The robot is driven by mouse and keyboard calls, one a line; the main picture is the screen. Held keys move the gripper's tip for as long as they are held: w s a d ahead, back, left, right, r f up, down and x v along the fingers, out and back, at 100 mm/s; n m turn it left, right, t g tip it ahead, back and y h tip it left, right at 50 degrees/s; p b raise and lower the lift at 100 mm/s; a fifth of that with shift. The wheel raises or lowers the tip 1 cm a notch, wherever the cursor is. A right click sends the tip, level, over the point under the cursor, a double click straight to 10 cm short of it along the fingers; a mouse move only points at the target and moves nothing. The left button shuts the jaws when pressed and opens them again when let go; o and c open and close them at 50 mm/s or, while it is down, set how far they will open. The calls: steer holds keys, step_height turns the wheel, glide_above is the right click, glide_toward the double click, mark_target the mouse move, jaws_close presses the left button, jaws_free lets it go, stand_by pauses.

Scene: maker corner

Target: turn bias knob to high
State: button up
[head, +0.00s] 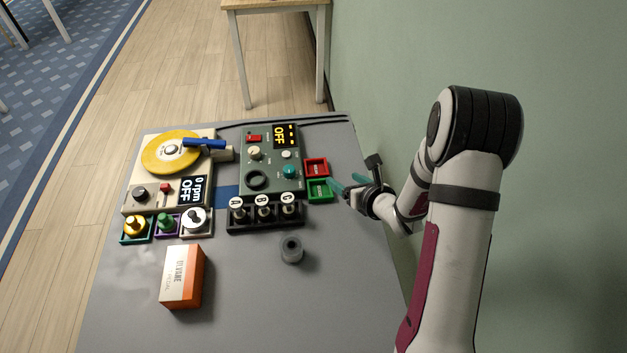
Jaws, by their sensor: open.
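A dark green control unit (270,190) stands on the table, with a display reading OFF, a red switch (254,138), a cream knob (254,153), a small white knob (287,154) and a teal knob (290,171). The labels are too small to read, so I cannot tell which knob is the bias knob or where it points.
Red (316,167) and green (319,190) trays lie between unit and gripper. A rack (266,224) with pieces A, B and C is in front. Left are a yellow-disc machine (171,152) and small coloured trays. An orange-white box (182,277) and grey cylinder (291,249) stand nearer.

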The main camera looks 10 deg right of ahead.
steer(key=w+d+m+g+h, duration=0.1)
steer(key=w+d+m+h, duration=0.25)
steer(key=m, duration=0.35)
step_height(320, 180, up, 11)
steer(key=m+g+y, duration=0.3)
steer(key=m+g, duration=0.4)
steer(key=m, duration=1.5)
glide_above(289, 169)
steer(key=s+d, duration=0.4)
steer(key=s, duration=0.1)
steer(key=x, duration=1.5)
steer(key=shift+w+d, duration=0.1)
steer(key=shift+w, duration=0.3)
steer(key=shift+w+f, duration=0.1)
steer(key=shift+f, duration=0.1)
jaws_close()
